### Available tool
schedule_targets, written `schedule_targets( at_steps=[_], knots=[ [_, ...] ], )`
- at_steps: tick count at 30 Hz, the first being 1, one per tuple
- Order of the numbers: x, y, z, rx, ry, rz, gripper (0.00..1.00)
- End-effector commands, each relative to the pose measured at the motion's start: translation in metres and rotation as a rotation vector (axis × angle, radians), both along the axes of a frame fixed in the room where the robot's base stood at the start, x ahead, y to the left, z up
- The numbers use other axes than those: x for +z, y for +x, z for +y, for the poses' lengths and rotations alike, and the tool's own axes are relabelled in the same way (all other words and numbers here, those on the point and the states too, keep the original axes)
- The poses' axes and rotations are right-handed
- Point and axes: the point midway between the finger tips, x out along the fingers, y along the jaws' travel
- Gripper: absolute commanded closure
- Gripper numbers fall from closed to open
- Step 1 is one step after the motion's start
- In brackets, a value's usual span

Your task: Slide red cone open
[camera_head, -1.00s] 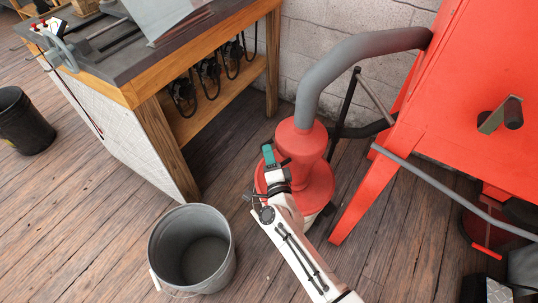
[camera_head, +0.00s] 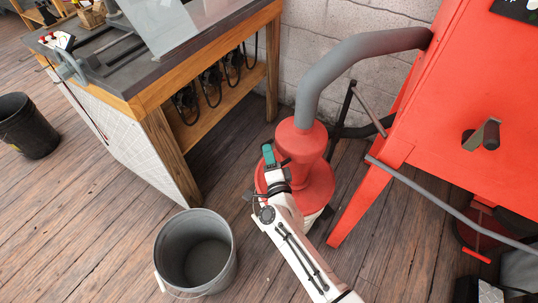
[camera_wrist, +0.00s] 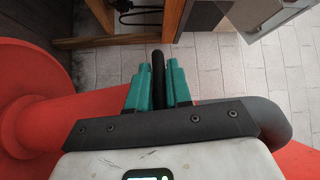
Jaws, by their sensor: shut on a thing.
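The red cone (camera_head: 309,147) is the funnel-shaped top of a red drum unit (camera_head: 313,190), with a thick grey hose (camera_head: 336,68) running from its top. My gripper (camera_head: 268,153) is at the cone's left side, low on the funnel. In the wrist view, the teal fingers of my gripper (camera_wrist: 158,75) are shut on a thin dark handle (camera_wrist: 157,70) that stands between them. My arm hides the lower front of the drum unit.
A workbench (camera_head: 150,80) stands at the upper left. A grey metal bucket (camera_head: 196,255) stands left of my arm. A red cabinet (camera_head: 470,90) with a slanted leg and a grey pipe (camera_head: 440,200) is at the right. Bare wooden floor (camera_head: 90,220) lies at the left.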

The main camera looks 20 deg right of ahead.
Motion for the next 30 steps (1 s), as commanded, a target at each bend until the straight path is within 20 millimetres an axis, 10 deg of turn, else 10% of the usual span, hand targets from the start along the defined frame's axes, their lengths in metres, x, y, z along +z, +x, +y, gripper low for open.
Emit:
schedule_targets(
  at_steps=[15, 16, 22, 30],
  knots=[
    [0.024, 0.000, 0.000, 0.000, 0.000, -0.003, 1.00],
    [0.024, 0.000, 0.000, -0.001, 0.000, -0.002, 0.79],
    [0.024, 0.000, 0.000, -0.001, 0.000, -0.002, 0.60],
    [0.024, -0.002, 0.000, 0.000, 0.000, -0.001, 0.60]
  ],
)
